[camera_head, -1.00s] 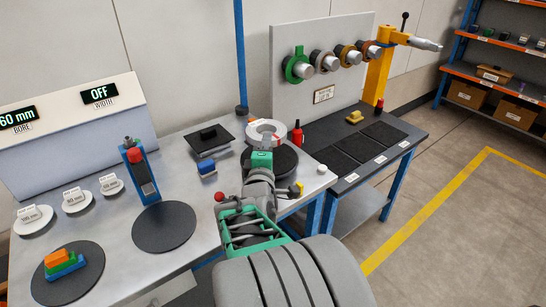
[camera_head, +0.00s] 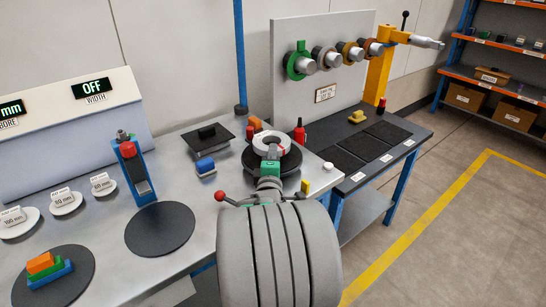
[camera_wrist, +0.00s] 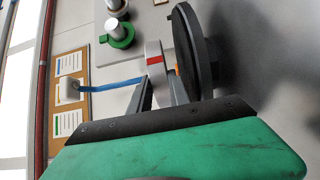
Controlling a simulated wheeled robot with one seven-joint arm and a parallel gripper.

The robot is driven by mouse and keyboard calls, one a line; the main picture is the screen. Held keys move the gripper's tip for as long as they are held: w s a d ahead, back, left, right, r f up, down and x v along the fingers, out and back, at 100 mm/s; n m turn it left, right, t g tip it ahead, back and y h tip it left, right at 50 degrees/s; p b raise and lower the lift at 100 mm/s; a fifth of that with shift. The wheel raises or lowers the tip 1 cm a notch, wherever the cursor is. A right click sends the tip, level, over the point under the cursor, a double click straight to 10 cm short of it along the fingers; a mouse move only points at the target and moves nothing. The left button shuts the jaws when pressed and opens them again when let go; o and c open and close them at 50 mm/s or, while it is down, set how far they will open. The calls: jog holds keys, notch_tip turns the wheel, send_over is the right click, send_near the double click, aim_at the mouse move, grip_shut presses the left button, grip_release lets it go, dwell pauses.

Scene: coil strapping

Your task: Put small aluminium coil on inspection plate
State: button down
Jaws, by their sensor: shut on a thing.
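The small aluminium coil (camera_head: 259,139) is a pale silver ring with a red mark. It also shows in the wrist view (camera_wrist: 153,55), edge-on between my fingers. My gripper (camera_head: 270,157) is shut on its near side. The coil is over the dark round plate (camera_head: 292,165) at the right end of the steel bench. In the wrist view this plate (camera_wrist: 192,45) is beside the coil, with a narrow gap between them. The far part of the coil's underside is hidden, so contact there cannot be told.
A red bottle (camera_head: 299,131) stands close behind the plate at right. A red-knobbed lever (camera_head: 221,196) is near the front edge. A dark disc (camera_head: 160,229) lies empty.

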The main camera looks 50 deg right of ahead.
jog(key=shift+f+b, duration=0.4)
jog(key=c, duration=1.5)
grip_release()
jog(key=shift+f, duration=0.1)
